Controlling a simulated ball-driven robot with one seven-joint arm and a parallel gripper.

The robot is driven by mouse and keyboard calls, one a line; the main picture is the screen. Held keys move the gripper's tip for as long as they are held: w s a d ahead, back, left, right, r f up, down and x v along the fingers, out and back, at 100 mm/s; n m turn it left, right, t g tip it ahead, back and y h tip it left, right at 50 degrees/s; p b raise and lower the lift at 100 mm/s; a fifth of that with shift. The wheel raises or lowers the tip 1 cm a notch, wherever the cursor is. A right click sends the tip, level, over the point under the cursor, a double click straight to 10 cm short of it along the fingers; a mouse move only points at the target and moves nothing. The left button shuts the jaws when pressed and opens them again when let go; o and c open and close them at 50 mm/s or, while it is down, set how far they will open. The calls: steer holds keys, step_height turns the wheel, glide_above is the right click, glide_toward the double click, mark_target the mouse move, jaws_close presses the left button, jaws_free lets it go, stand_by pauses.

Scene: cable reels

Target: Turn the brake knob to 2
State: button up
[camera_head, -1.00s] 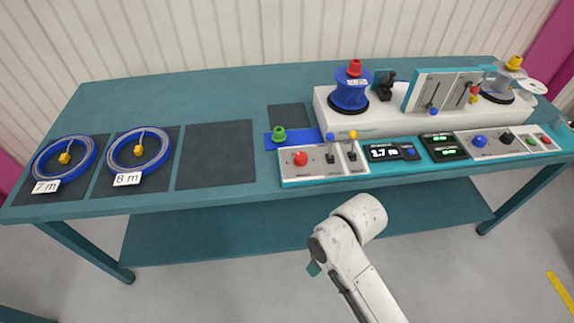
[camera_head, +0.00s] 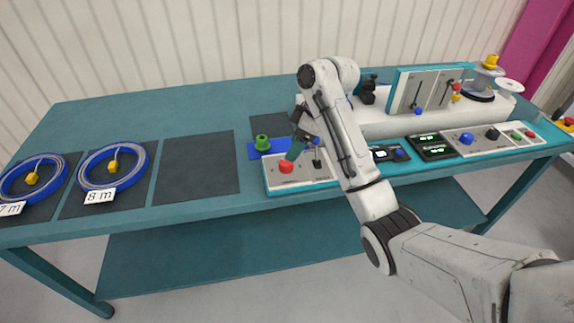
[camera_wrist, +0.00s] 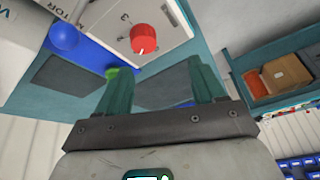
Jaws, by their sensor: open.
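A red knob (camera_head: 286,167) sits on the light panel (camera_head: 272,184) at the table's front edge; its label is too small to read in the head view. In the wrist view the red knob (camera_wrist: 143,38) has a white pointer mark, and a numeral 3 is printed on the panel beside it. My gripper (camera_head: 293,151) is just above and behind the red knob in the head view, tilted down. In the wrist view my gripper (camera_wrist: 158,72) has its two teal fingers spread, with nothing between them. The knob lies beyond the fingertips, apart from them.
A green knob-like piece (camera_head: 262,142) stands on a blue plate left of the gripper. A lever (camera_head: 316,158) stands close right of the red knob. The dark mat (camera_head: 197,165) to the left is bare.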

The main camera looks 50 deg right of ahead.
mark_target(286, 162)
steer(key=w+f, duration=0.1)
steer(key=f, duration=0.1)
steer(key=w+f, duration=0.1)
steer(key=f, duration=0.2)
steer(key=w+f, duration=0.1)
steer(key=f, duration=0.2)
steer(key=shift+w, duration=0.25)
steer(key=c, duration=1.1)
